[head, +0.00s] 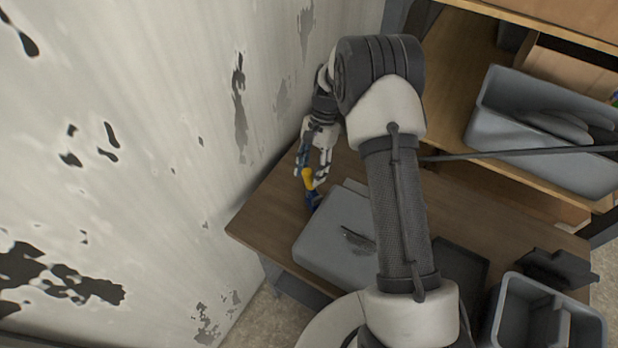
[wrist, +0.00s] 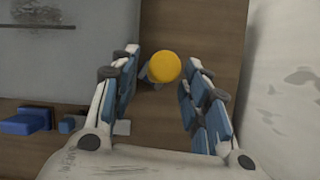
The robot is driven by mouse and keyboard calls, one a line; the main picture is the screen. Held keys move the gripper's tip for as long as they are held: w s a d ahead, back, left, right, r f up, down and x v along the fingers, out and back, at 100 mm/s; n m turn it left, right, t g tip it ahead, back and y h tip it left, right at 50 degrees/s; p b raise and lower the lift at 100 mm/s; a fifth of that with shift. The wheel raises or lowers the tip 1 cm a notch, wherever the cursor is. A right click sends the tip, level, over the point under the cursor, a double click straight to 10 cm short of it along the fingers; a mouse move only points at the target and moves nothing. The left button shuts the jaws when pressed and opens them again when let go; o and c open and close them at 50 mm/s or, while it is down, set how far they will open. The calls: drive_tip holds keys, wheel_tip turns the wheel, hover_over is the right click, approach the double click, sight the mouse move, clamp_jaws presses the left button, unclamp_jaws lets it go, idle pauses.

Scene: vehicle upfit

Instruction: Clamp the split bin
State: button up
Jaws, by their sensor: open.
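The grey bin (head: 320,243) lies on the wooden bench with a flat grey face up and dark, jagged marks on it. Part of it is behind my arm. In the wrist view the bin (wrist: 60,65) fills the upper left, with a thin dark line across it. My gripper (head: 308,180) is open beside the bin, on its wall side. A round yellow knob (wrist: 164,67) lies between my open fingers (wrist: 157,88), with a gap visible on both sides.
A blue block (wrist: 25,122) lies on the bench below the bin in the wrist view. The peeling white wall (head: 200,150) stands close to the gripper. A shelf with a filled grey bin (head: 550,165) is upper right. Another grey bin (head: 500,325) stands lower right.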

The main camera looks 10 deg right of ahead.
drive_tip(key=shift+x, duration=1.5)
drive_tip(key=shift+c, duration=0.3)
drive_tip(key=shift+r, duration=0.1)
clamp_jaws()
